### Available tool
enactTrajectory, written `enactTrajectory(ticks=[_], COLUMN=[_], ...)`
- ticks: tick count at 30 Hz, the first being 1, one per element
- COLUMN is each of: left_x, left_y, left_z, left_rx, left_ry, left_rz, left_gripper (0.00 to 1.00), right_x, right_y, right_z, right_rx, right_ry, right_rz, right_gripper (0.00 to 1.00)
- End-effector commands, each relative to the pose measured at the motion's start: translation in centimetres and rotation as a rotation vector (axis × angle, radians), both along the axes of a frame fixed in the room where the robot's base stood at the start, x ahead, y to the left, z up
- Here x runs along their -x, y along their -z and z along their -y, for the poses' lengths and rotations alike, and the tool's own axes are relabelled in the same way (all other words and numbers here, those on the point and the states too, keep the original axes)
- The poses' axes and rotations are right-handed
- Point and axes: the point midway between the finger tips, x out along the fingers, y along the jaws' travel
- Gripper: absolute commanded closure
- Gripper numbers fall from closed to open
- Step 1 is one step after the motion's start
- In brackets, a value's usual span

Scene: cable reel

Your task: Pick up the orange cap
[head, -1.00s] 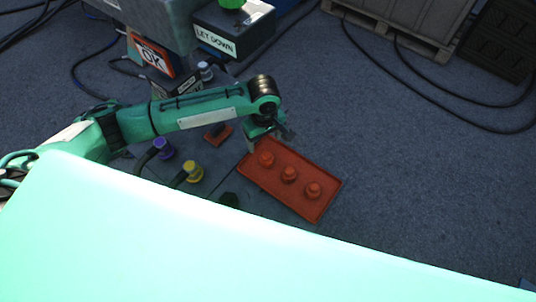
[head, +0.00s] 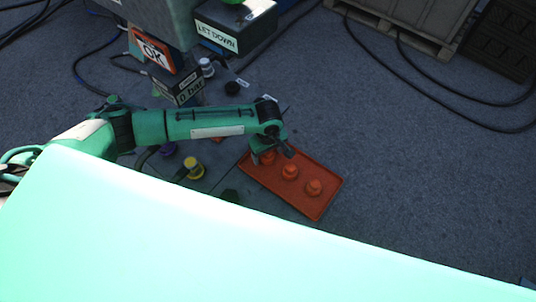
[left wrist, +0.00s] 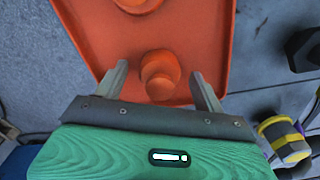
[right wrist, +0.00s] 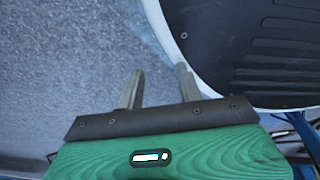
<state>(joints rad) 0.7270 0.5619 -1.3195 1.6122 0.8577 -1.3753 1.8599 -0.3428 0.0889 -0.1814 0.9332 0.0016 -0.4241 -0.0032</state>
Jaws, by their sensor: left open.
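Several orange caps stand in an orange tray (head: 316,208). In the head view I see a middle cap (head: 289,172), a right cap (head: 313,187) and a left cap (head: 267,157) partly hidden by my left gripper (head: 262,158). In the left wrist view the nearest cap (left wrist: 159,75) stands between the open fingers of my left gripper (left wrist: 162,82), with a gap on each side. Whether the fingertips are level with it I cannot tell. Another cap (left wrist: 137,3) is at that view's top edge. My right gripper (right wrist: 157,85) is open and empty, over grey floor.
A yellow-and-black connector (head: 194,170) and a purple one (head: 167,149) lie left of the tray. A box marked OK (head: 152,49) and a LET DOWN box (head: 222,38) stand behind. A pallet (head: 405,35) is at the back. Floor right of the tray is clear.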

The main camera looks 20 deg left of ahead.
Motion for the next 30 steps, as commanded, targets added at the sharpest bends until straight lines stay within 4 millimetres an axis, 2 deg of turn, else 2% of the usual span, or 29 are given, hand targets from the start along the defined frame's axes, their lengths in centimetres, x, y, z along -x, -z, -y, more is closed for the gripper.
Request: enactTrajectory(ticks=[1,9,16,19,26,30], left_x=[0.0,0.0,0.0,0.0,0.0,0.0], left_y=[0.0,0.0,-0.1,-0.8,-5.1,-7.7], left_z=[0.0,0.0,0.0,0.0,0.1,0.0], left_rx=[0.000,0.000,0.000,0.001,0.002,0.001], left_ry=[0.000,0.000,0.000,0.001,0.001,0.001], left_rz=[0.000,0.000,0.000,0.000,0.001,0.001], left_gripper=[0.31,0.83,0.84,0.84,0.84,0.84], right_x=[0.3,1.5,1.3,0.9,-0.3,0.0], right_y=[0.0,0.2,0.2,0.1,-0.2,-0.1], right_z=[0.1,0.4,0.5,0.5,0.4,0.4], right_rx=[0.001,0.005,0.006,0.006,0.005,0.005], right_ry=[0.000,-0.001,-0.001,-0.001,-0.001,-0.001], right_rz=[-0.004,-0.017,-0.016,-0.011,0.003,-0.001], right_gripper=[0.64,0.64,0.64,0.64,0.64,0.64])
